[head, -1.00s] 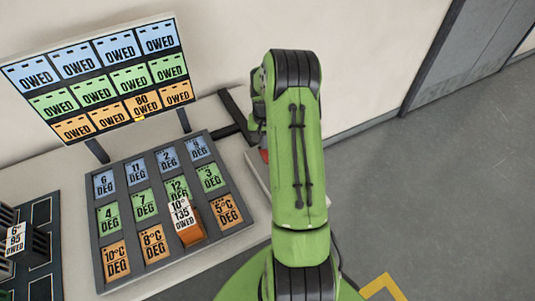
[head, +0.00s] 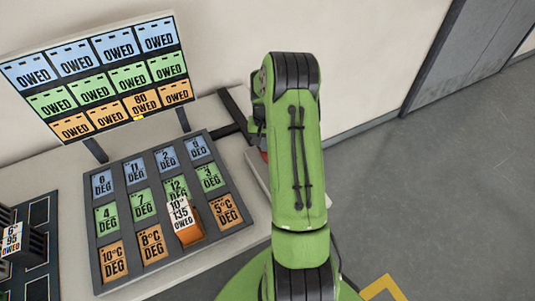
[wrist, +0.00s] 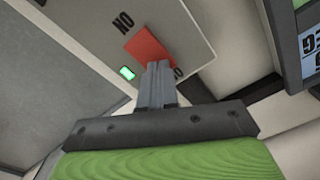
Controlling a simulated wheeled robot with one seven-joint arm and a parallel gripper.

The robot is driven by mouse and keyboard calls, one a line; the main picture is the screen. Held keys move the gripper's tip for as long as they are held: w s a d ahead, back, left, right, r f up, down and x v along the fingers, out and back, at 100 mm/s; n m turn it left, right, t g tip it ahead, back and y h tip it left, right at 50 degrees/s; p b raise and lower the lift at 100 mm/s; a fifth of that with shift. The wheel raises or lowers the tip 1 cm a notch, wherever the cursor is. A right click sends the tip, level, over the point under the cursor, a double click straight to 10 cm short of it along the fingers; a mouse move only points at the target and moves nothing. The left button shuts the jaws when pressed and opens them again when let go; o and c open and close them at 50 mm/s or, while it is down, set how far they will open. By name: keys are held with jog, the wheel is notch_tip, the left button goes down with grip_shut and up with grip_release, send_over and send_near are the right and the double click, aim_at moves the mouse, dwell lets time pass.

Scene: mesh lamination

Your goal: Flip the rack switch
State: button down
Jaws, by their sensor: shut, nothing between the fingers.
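The rack switch is a red rocker (wrist: 147,46) on a light grey plate (wrist: 185,25) in the wrist view. The letters of ON, upside down in this view, show beside its far end. Lettering at its near end is partly hidden by my fingers. A small green lamp (wrist: 127,73) glows beside the switch. My gripper (wrist: 159,66) is shut and empty, its fingertips at the near end of the red rocker. I cannot tell whether they touch it. In the head view my arm hides the gripper, and only a red sliver (head: 264,155) shows beside the arm.
A dark tray of labelled slots (head: 123,180) lies on the bench left of my arm, with an orange block (head: 189,234) on it. Behind it stands a board of OWED cards (head: 62,62). A dark rack (head: 28,243) is at the far left. Open floor (head: 450,200) lies to the right.

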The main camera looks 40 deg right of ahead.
jog(key=shift+f, duration=0.2)
jog(key=shift+r, duration=0.1)
jog(key=shift+r+p, duration=2.3)
jog(key=shift+r, duration=1.25)
jog(key=shift+f, duration=0.1)
